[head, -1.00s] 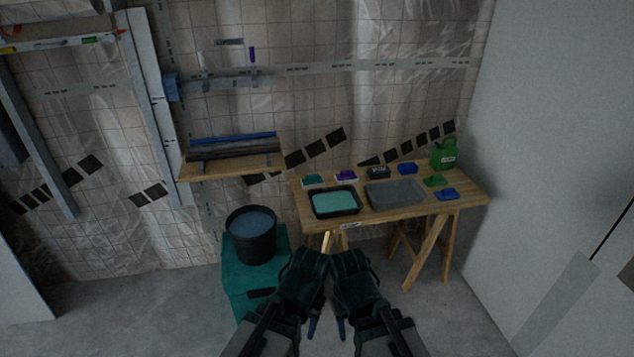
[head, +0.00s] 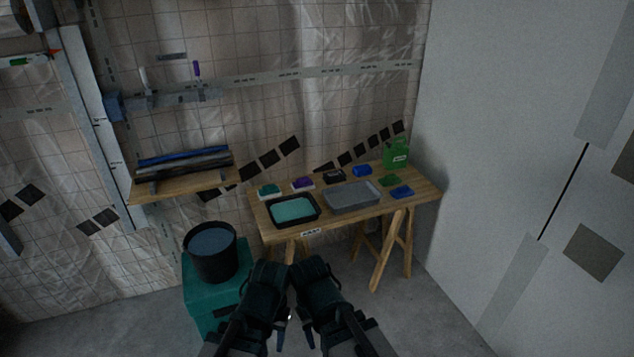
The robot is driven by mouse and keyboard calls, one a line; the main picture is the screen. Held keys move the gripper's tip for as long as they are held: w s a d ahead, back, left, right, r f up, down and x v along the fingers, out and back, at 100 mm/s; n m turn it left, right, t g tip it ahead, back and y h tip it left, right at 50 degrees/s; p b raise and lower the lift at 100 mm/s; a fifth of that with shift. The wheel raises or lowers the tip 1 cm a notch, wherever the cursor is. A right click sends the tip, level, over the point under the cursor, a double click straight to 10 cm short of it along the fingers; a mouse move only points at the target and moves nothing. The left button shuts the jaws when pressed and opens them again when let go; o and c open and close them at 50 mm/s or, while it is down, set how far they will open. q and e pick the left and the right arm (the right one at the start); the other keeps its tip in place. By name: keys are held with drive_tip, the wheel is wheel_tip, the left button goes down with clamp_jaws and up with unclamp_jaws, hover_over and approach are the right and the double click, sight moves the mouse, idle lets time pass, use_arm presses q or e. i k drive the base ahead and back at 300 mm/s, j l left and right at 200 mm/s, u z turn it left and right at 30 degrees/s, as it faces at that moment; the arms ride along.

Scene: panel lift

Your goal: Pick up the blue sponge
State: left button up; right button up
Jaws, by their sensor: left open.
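Two blue items lie on the wooden trestle table. A small blue block (head: 362,170), which looks like the sponge, lies at the back edge. A flatter blue piece (head: 401,192) lies near the front right; I cannot tell for certain which is the sponge. My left gripper (head: 281,335) is low in the head view, open, well in front of the table and apart from both items. My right gripper (head: 309,335) is beside it, mostly hidden by my arm; its jaws are unclear.
The trestle table (head: 427,198) also bears a black tray with teal filling (head: 294,210), a grey tray (head: 352,195), a green can (head: 396,153) and small blocks. A black bucket (head: 211,255) stands on a teal box (head: 200,300) at left. A pale wall closes the right.

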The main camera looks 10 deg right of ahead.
sight(361, 170)
drive_tip(key=z, duration=1.5)
drive_tip(key=i+j+u, duration=0.1)
drive_tip(key=i+j, duration=0.15)
drive_tip(key=i, duration=0.25)
drive_tip(key=i+j, duration=0.25)
drive_tip(key=i, duration=0.25)
drive_tip(key=i+j+u, duration=0.15)
drive_tip(key=i, duration=0.35)
drive_tip(key=i+j, duration=0.25)
drive_tip(key=i, duration=0.25)
drive_tip(key=i+j+u, duration=0.15)
drive_tip(key=i, duration=0.4)
